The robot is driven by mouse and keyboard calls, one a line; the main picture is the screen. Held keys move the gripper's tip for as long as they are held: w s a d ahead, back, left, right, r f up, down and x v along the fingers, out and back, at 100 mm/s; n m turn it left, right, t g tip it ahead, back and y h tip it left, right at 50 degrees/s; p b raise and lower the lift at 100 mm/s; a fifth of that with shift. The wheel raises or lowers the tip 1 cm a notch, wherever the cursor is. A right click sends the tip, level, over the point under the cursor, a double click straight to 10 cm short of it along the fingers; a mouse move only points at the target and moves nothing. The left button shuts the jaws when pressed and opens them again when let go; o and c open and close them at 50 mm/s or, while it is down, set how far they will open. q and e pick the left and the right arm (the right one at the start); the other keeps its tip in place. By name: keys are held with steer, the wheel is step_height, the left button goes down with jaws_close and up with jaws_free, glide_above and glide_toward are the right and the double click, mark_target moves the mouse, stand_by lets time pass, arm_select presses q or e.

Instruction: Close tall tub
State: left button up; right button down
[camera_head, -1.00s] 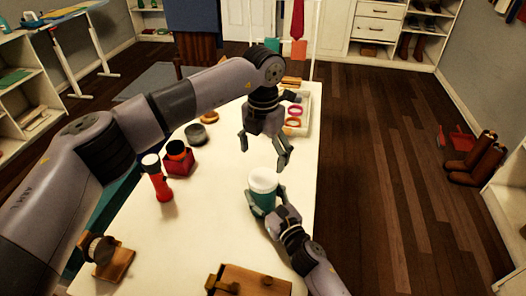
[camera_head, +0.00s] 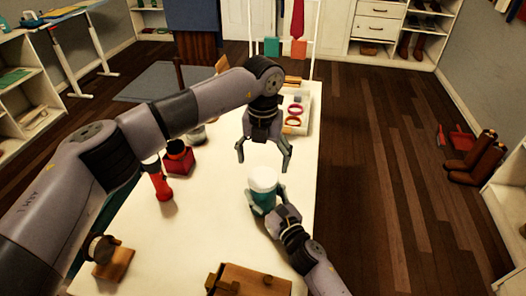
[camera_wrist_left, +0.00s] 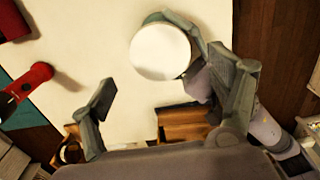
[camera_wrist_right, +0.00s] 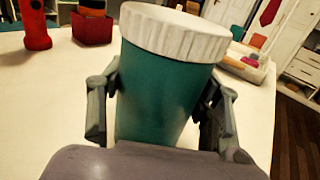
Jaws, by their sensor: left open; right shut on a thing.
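The tall tub (camera_head: 262,199) is a teal cylinder standing on the white table, with a ribbed white lid (camera_head: 264,179) on its top. In the right wrist view the lid (camera_wrist_right: 176,32) looks level on the tub (camera_wrist_right: 160,90); whether it is screwed tight I cannot tell. My right gripper (camera_head: 268,208) is shut around the tub's body, one finger on each side. My left gripper (camera_head: 264,160) is open and empty, just above and behind the lid. In the left wrist view the white lid (camera_wrist_left: 160,51) shows from above, beyond and between the open fingers.
A red flashlight (camera_head: 158,180) and a red box (camera_head: 178,157) stand on the left of the white table (camera_head: 205,225). A tray (camera_head: 303,108) with coloured rings lies at the back right. Wooden boxes (camera_head: 245,280) sit at the front. The table around the tub is clear.

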mark_target(263, 177)
arm_select(q)
steer(key=shift+f, duration=2.8)
steer(key=c, duration=1.2)
steer(key=m, duration=0.3)
steer(key=shift+m, duration=0.4)
steer(key=m, duration=0.4)
steer(key=shift+m, duration=0.4)
steer(key=o, duration=1.4)
steer(key=shift+c, duration=0.2)
step_height(263, 177, up, 12)
